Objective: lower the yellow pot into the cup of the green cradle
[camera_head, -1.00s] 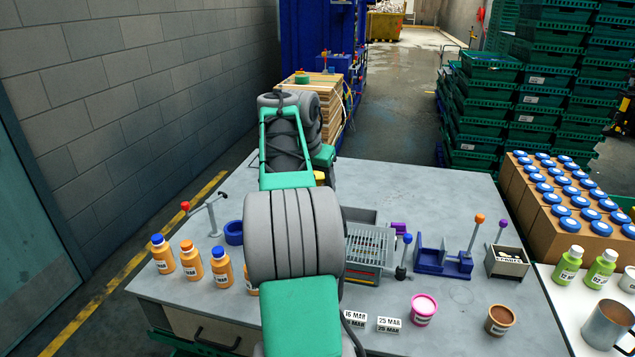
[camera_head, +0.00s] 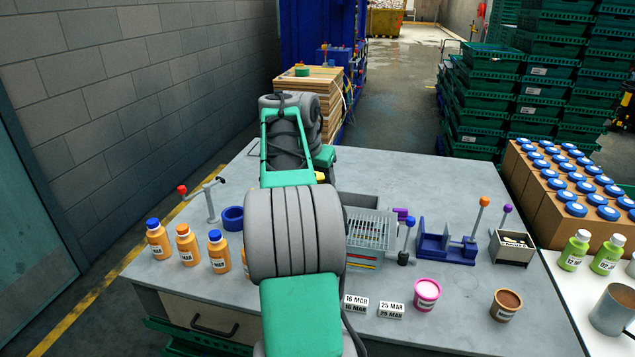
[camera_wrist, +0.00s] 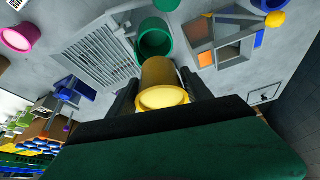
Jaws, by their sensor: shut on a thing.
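The yellow pot (camera_wrist: 160,75) is held between the two dark fingers of my gripper (camera_wrist: 159,82) in the wrist view, with its bright yellow end towards the camera. The green cradle's cup (camera_wrist: 154,37), a round open ring, lies just beyond the pot's far end. The pot overlaps the cup's near rim in the picture; I cannot tell whether it touches or has entered it. In the head view my arm hides the cup and most of the gripper; only a small yellow patch (camera_head: 320,177) shows beside the arm.
A grey slatted rack (camera_wrist: 97,57) stands left of the cup in the wrist view, and a divided grey box (camera_wrist: 222,42) stands right. Orange bottles (camera_head: 186,244), a blue lever fixture (camera_head: 446,244) and a pink pot (camera_head: 427,294) are on the table (camera_head: 400,170).

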